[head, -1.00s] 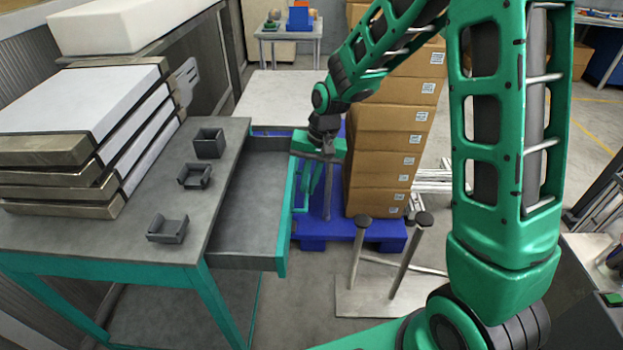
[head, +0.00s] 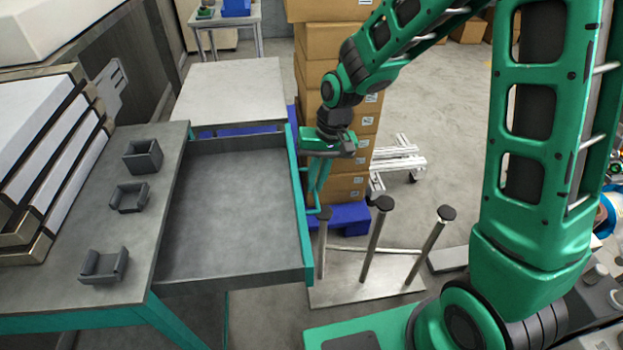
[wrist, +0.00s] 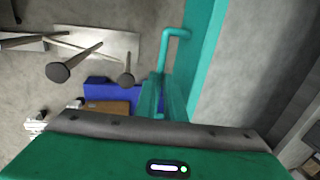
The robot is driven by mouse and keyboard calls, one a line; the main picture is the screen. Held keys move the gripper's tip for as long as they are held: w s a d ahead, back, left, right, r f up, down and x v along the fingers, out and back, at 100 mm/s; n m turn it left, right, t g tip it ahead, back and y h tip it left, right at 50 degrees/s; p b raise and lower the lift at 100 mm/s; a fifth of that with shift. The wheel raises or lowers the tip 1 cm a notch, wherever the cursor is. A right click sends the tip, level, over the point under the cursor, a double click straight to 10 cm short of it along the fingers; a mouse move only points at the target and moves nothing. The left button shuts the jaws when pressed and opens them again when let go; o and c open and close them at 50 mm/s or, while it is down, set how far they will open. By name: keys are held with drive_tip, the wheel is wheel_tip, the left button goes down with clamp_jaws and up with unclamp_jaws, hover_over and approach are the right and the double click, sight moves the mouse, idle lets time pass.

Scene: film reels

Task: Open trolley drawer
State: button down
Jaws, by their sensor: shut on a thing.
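The trolley drawer (head: 235,210) is pulled well out to the right of the grey trolley top (head: 75,225). Its grey inside is empty. The drawer's green front (head: 297,205) carries a green bar handle (head: 317,209), which also shows in the wrist view (wrist: 177,33). My gripper (head: 319,176) points down at the far part of the drawer front, its fingers shut on the handle. In the wrist view my fingers (wrist: 160,97) come down beside the drawer front (wrist: 205,50), and the far part of the handle is hidden by them.
Several small grey holders (head: 143,156) and a stack of thick slabs (head: 50,165) sit on the trolley. Stacked cardboard boxes (head: 345,188) stand on a blue pallet (head: 350,215) behind my gripper. A base plate with upright posts (head: 372,245) stands right of the drawer.

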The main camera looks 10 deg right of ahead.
drive_tip(key=shift+w+d+r, duration=0.1)
drive_tip(key=shift+w+r, duration=0.05)
drive_tip(key=shift+w, duration=0.2)
drive_tip(key=c, duration=1.8)
unclamp_jaws()
drive_tip(key=shift+c, duration=0.2)
drive_tip(key=shift+s, duration=0.2)
wheel_tip(320, 180, up, 10)
drive_tip(key=d, duration=0.2)
drive_tip(key=shift+r, duration=0.2)
